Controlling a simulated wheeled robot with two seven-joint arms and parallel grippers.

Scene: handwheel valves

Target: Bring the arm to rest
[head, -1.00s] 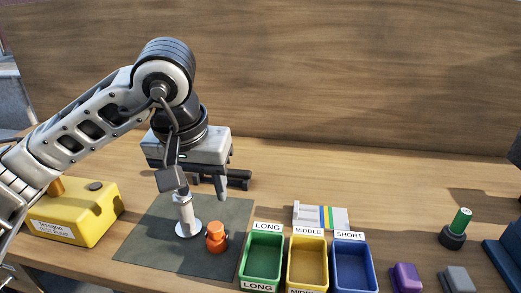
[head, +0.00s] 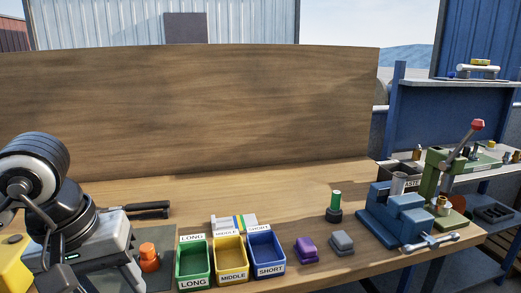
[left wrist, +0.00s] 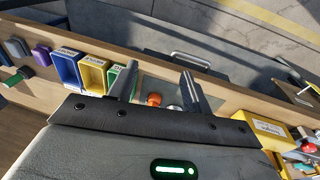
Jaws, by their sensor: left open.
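My left gripper (left wrist: 158,84) is open, with its two fingers apart and nothing between them in the left wrist view. In the head view my left arm is at the lower left; the gripper's body shows there, but its fingertips do not. An orange fitting (head: 149,257) stands on the dark mat (head: 160,277) just right of the gripper body. In the left wrist view the orange fitting (left wrist: 153,99) shows beyond the fingers. My right gripper is not in view.
Green (head: 194,283), yellow (head: 229,277) and blue (head: 267,271) bins stand right of the mat. Purple (head: 306,250) and grey (head: 341,242) blocks, a green-topped peg (head: 336,203) and a blue vise (head: 395,215) are further right. A yellow box (left wrist: 262,131) shows in the left wrist view.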

